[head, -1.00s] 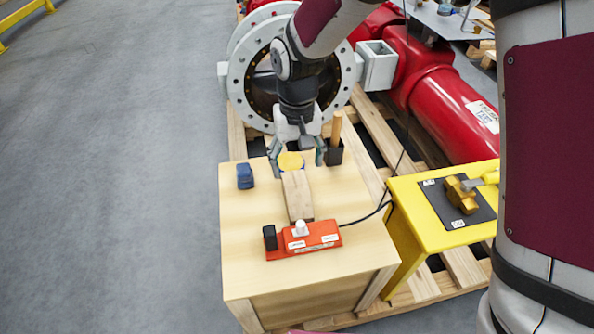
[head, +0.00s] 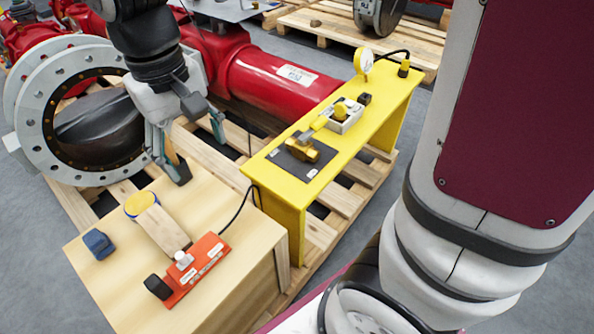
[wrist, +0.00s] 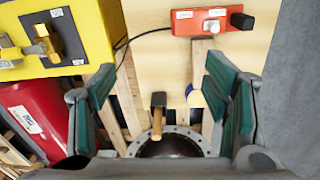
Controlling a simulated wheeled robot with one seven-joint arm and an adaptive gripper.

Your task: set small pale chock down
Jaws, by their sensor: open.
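The pale wooden chock (head: 162,230) lies on the light wooden crate top (head: 110,275). One end is beside a round yellow-topped, blue-edged piece (head: 140,204). Its other end is close to the orange box (head: 200,268). My gripper (head: 194,150) is open and empty, past the crate's far edge side, near a black-headed mallet (head: 180,173) with a wooden handle. In the wrist view, the open fingers (wrist: 160,85) frame the mallet (wrist: 158,101).
A dark blue block (head: 98,243) sits on the crate's left. A yellow bench (head: 345,150) with a brass valve (head: 302,150) stands to the right. A flanged valve (head: 70,110) and red pipe (head: 270,85) are behind. A black cable runs from the orange box.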

